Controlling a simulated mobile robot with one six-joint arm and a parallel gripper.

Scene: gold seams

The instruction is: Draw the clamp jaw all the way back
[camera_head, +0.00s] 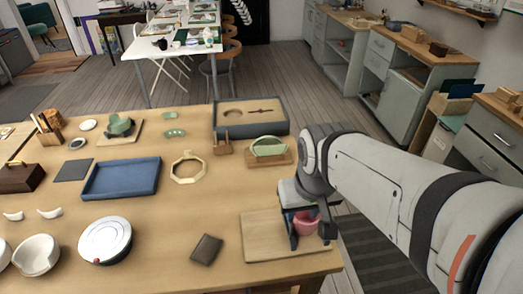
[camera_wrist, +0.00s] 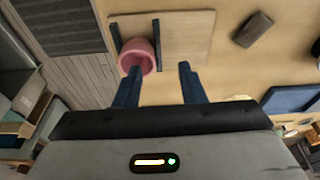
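A clamp stands on a pale wooden board (camera_head: 262,240) at the table's front right corner. Its two dark upright jaws show in the wrist view, one near the board's edge (camera_wrist: 116,38) and one nearer its middle (camera_wrist: 157,38). A pink cup (camera_wrist: 138,50) sits between the jaws; it also shows in the head view (camera_head: 305,224). My gripper (camera_wrist: 160,68) is open, with its two dark blue fingers apart and nothing held. The left finger is close to the cup; I cannot tell whether they touch. My arm partly hides the clamp in the head view.
A dark block (camera_head: 206,249) lies left of the board. Behind it are an octagonal wooden frame (camera_head: 188,168), a blue tray (camera_head: 121,179) and a green piece in a wooden stand (camera_head: 268,150). The tabletop between the block and the blue tray is mostly clear.

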